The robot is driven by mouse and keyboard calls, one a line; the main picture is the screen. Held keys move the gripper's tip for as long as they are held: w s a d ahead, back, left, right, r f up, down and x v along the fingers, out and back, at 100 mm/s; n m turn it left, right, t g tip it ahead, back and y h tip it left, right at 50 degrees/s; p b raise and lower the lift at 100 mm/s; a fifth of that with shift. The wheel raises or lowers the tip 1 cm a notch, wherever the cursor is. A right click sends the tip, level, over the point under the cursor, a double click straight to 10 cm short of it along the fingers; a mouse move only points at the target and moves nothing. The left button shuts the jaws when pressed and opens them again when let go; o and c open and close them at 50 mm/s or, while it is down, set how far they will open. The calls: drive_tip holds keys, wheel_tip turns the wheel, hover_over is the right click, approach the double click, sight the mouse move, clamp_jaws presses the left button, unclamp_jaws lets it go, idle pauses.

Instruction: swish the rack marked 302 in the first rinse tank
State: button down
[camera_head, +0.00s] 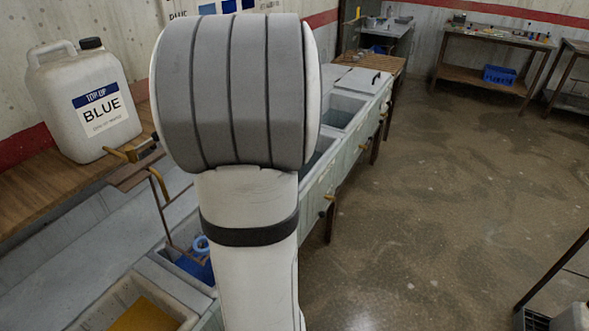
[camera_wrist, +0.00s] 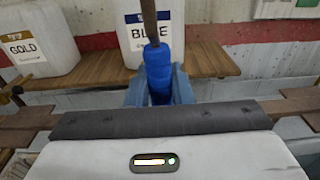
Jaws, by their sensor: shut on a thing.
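In the wrist view my gripper (camera_wrist: 160,92) is shut on a blue ribbed grip (camera_wrist: 158,70), with a thin brown rod rising above it. Two blue-grey fingers stand either side of the grip. No tag marked 302 is readable, so I cannot tell which rack this is. In the head view my arm hides much of the middle. A row of tanks (camera_head: 345,110) runs away behind it, and I cannot tell which is the first rinse tank. A bent brown rod (camera_head: 158,205) reaches down towards a blue object (camera_head: 195,268) at a near tank.
A white jug marked BLUE (camera_head: 85,100) stands on a wooden shelf (camera_head: 40,190) behind the tanks. A jug marked GOLD (camera_wrist: 35,50) shows in the wrist view. A tank with yellow contents (camera_head: 145,316) is at the bottom left. Open floor (camera_head: 440,200) lies to the right.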

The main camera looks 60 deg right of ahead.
drive_tip(key=s+a+b, duration=0.1)
drive_tip(key=s+a, duration=0.4)
drive_tip(key=s, duration=0.3)
drive_tip(key=s+a+b, duration=0.1)
drive_tip(key=s+a, duration=0.4)
drive_tip(key=s, duration=0.4)
drive_tip(key=shift+s+a, duration=0.15)
drive_tip(key=shift+a, duration=0.15)
idle(0.6)
drive_tip(key=shift+d+r, duration=0.1)
